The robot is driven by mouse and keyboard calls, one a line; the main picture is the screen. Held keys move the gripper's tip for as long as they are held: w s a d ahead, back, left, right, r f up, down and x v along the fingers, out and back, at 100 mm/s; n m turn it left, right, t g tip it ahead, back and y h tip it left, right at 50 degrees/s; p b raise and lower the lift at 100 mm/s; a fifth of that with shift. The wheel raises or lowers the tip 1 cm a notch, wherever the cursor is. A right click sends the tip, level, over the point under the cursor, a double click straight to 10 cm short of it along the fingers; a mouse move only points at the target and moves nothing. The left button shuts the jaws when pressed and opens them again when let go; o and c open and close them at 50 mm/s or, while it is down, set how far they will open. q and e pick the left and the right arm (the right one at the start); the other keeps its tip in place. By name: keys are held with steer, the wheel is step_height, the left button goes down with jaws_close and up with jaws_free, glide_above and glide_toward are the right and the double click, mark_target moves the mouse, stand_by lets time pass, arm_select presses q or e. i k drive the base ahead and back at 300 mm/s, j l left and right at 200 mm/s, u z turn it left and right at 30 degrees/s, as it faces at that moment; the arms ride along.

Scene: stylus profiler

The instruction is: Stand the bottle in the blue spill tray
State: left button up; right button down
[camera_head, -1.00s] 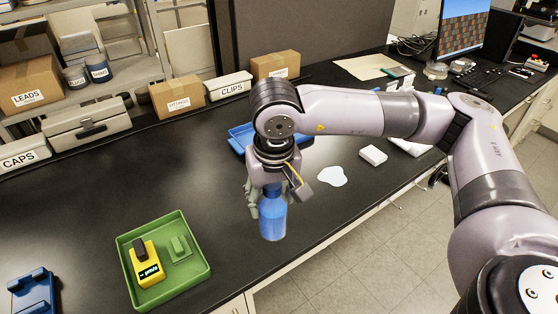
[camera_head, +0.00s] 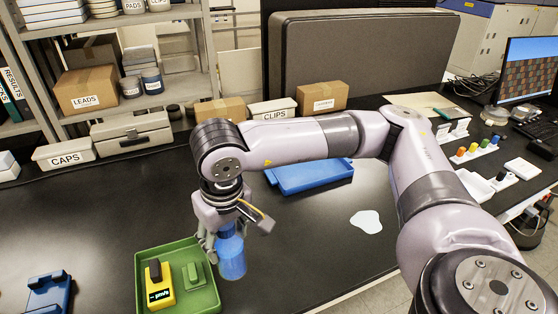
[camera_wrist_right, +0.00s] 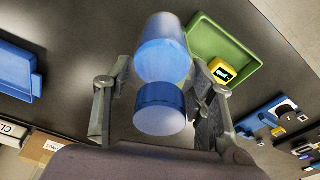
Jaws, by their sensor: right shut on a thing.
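A blue see-through bottle (camera_head: 231,258) hangs upright from my right gripper (camera_head: 218,240), which is shut on its upper part. In the right wrist view the bottle (camera_wrist_right: 162,50) shows between the two fingers of the gripper (camera_wrist_right: 165,100). In the head view the bottle is beside the right edge of the green tray; I cannot tell exactly how high above the bench it is. The blue spill tray (camera_head: 318,178) lies behind my right arm, partly hidden by it. It also shows at the left of the right wrist view (camera_wrist_right: 14,72). My left gripper is not in view.
The green tray (camera_head: 208,298) holds a yellow meter (camera_head: 159,290) and a green block (camera_head: 194,275). A white puddle-like patch (camera_head: 367,221) lies on the black bench. A blue holder (camera_head: 48,294) is at front left. Boxes and bins line the back.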

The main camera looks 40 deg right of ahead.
mark_target(326, 164)
steer(key=l+u, duration=0.1)
steer(key=l, duration=0.5)
steer(key=l+u, duration=0.1)
steer(key=l, duration=0.5)
steer(key=k+l+u, duration=0.15)
steer(key=l, duration=0.45)
steer(key=k+l+u, duration=0.1)
steer(key=l, duration=0.45)
